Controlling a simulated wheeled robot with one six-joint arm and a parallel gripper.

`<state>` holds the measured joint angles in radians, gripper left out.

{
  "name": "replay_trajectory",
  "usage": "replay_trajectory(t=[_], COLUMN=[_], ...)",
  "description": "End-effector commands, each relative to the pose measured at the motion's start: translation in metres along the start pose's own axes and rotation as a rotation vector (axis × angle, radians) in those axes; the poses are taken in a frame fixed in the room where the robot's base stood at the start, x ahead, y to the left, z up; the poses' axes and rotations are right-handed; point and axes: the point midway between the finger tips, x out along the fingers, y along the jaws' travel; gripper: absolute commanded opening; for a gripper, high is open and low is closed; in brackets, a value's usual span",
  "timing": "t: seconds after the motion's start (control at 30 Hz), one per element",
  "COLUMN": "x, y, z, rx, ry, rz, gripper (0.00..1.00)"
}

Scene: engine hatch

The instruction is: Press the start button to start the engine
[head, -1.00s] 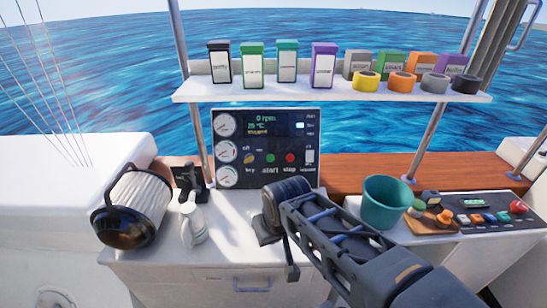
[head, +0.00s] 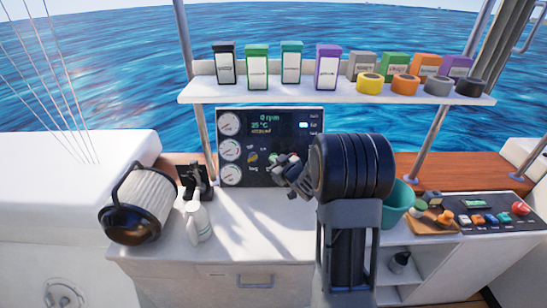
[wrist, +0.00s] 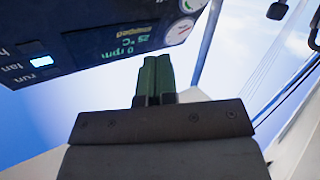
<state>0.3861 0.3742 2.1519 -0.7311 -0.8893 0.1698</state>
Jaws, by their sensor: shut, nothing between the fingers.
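The engine control panel (head: 240,125) stands upright at the back of the white counter. Its screen (head: 272,122) reads 0 rpm and 25 °C. In the wrist view, my fingers (wrist: 153,78) are together and empty. The panel (wrist: 90,30) shows there upside down at upper left, with no start button in sight.
A teal bucket (head: 398,200) is behind my arm, right. A shelf (head: 335,94) with boxes and tape rolls spans above the panel. The counter before the panel is clear.

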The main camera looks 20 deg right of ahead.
Motion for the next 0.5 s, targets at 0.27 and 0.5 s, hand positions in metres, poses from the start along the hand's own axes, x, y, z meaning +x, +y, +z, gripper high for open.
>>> replay_trajectory(t=[0.27, 0.5], x=[0.0036, 0.0032], y=[-0.0011, -0.0022], z=[0.0139, 0.0146], rx=[0.028, 0.031], ry=[0.162, 0.183], rz=[-0.1, -0.113], gripper=[0.0, 0.0])
